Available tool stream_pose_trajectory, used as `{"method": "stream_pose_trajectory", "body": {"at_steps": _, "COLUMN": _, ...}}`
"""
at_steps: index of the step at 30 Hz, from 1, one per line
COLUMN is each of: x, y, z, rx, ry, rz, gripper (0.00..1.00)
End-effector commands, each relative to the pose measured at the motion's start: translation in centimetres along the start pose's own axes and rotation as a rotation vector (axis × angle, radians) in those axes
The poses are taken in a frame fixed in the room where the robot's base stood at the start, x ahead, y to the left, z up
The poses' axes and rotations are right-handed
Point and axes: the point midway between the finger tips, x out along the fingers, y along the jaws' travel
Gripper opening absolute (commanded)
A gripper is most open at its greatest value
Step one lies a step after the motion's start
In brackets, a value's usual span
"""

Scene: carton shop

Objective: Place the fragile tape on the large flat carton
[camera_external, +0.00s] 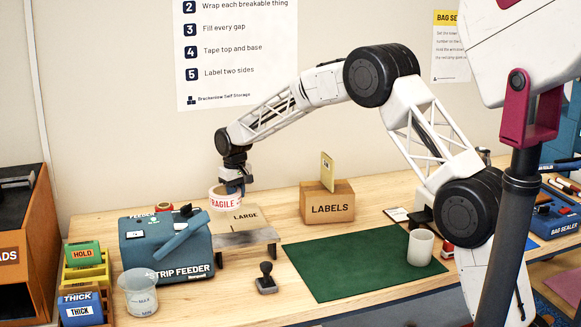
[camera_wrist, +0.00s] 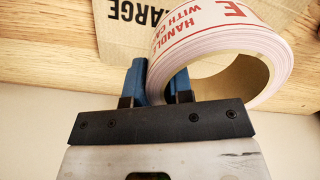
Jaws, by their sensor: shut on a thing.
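The fragile tape is a white roll with red print and a cardboard core, seen in the external view (camera_external: 222,200) and large in the wrist view (camera_wrist: 215,38). My gripper (camera_external: 234,188) is shut on the roll's wall, with one blue finger inside the core and one outside, as the wrist view (camera_wrist: 162,84) shows. The large flat carton (camera_external: 244,219) is a brown flat piece marked LARGE; part of it shows in the wrist view (camera_wrist: 122,40). The tape overlaps the carton's back left part in the external view. I cannot tell whether they touch.
A blue strip feeder (camera_external: 160,250) stands at the left, and a LABELS box (camera_external: 328,207) at the right. A black stamp (camera_external: 266,280) stands in front. A green mat (camera_external: 345,262) is mostly clear, with a white cup (camera_external: 420,247) on it.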

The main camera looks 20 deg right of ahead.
Motion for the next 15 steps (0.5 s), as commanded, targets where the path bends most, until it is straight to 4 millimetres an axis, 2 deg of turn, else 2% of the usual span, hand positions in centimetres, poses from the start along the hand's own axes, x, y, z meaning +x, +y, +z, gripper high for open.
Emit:
{"method": "stream_pose_trajectory", "body": {"at_steps": 7, "x": 0.9, "y": 0.0, "z": 0.0, "rx": 0.0, "ry": -0.001, "rz": 0.0, "gripper": 0.0}}
{"method": "stream_pose_trajectory", "body": {"at_steps": 15, "x": 4.1, "y": 0.0, "z": 0.0, "rx": 0.0, "ry": -0.002, "rz": 0.0, "gripper": 0.0}}
